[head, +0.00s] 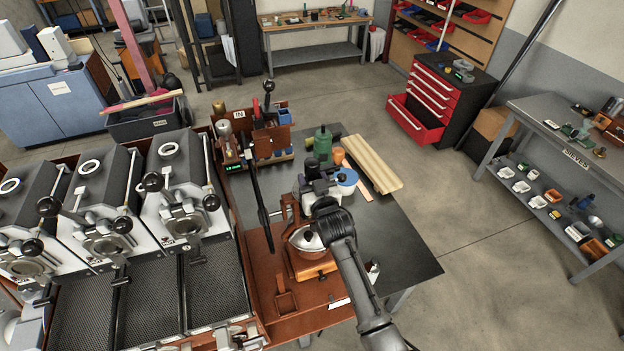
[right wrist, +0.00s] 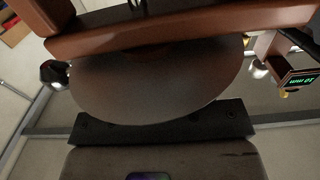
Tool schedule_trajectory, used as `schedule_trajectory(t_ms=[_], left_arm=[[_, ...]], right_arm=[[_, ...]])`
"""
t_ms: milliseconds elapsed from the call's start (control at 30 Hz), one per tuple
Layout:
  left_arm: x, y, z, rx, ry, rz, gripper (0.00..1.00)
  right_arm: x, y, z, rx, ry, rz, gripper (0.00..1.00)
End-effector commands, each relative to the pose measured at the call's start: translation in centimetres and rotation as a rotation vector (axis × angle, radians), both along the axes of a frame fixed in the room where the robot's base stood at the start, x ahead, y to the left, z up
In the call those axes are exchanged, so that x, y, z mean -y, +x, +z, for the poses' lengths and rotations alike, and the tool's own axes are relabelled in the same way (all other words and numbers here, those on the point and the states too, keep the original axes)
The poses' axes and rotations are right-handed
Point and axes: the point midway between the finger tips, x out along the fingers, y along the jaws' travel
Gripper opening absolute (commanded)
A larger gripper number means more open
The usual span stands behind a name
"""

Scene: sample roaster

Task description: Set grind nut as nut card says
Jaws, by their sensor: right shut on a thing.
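The hand grinder (head: 305,242) stands on the brown bench section, with a pale domed hopper and a wooden base. In the right wrist view a dark round disc, seemingly the grind nut (right wrist: 155,90), fills the middle. It lies between a reddish-brown bar (right wrist: 150,28) and a black bar. The right gripper is shut on it; the fingertips' contact is not clear. My left gripper is not in view. No nut card is readable; a small white card (head: 338,303) lies at the bench's front edge.
Several roasters with black mesh trays (head: 215,290) stand at the left. A green canister (head: 322,144) and a cream tray (head: 372,165) lie behind the grinder. A small green display (right wrist: 301,80) shows in the wrist view. The grey tabletop at right (head: 400,255) is clear.

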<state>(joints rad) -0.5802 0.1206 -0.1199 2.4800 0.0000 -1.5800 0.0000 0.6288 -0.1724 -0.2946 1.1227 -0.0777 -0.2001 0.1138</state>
Motion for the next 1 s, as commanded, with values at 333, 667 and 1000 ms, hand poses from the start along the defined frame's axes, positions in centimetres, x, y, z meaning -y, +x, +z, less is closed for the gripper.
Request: schedule_trajectory(t_ms=[333, 667, 1000], left_arm=[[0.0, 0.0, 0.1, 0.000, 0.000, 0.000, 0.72], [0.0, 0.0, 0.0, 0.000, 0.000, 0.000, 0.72], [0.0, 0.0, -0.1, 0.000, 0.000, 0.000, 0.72]], right_arm=[[-0.2, 0.0, 0.6, 0.010, 0.002, 0.003, 0.53], [-0.1, 0.0, 0.1, 0.002, 0.001, 0.001, 0.72], [0.5, -1.3, -0.1, 0.000, 0.000, 0.000, 0.72]])
